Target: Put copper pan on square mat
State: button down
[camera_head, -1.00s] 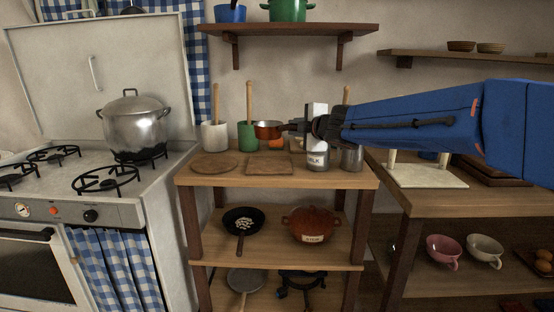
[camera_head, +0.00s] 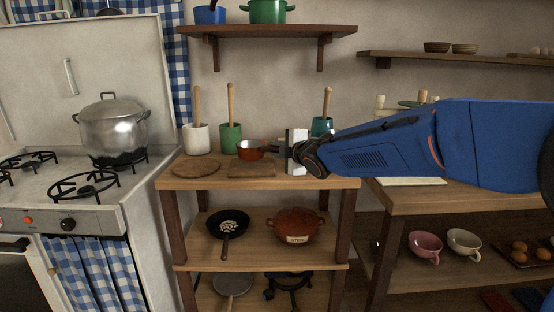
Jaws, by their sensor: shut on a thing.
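The copper pan (camera_head: 250,151) is held level by its dark handle, just above or behind the square mat; I cannot tell whether it touches anything. The square mat (camera_head: 252,171) is a flat brown board on the top shelf of the wooden stand. My gripper (camera_head: 288,150) is shut on the pan's handle, to the right of the pan. The gripper and wrist hide part of the shelf's right end.
A round mat (camera_head: 196,168) lies left of the square one. White (camera_head: 196,139), green (camera_head: 230,138) and teal (camera_head: 322,126) crocks stand along the back. A stove with a steel pot (camera_head: 114,130) is at left. A black skillet (camera_head: 228,223) and red pot (camera_head: 297,224) sit below.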

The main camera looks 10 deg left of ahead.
jog(key=shift+f, duration=1.5)
jog(key=c, duration=1.6)
grip_release()
jog(key=shift+f, duration=0.1)
jog(key=v, duration=1.2)
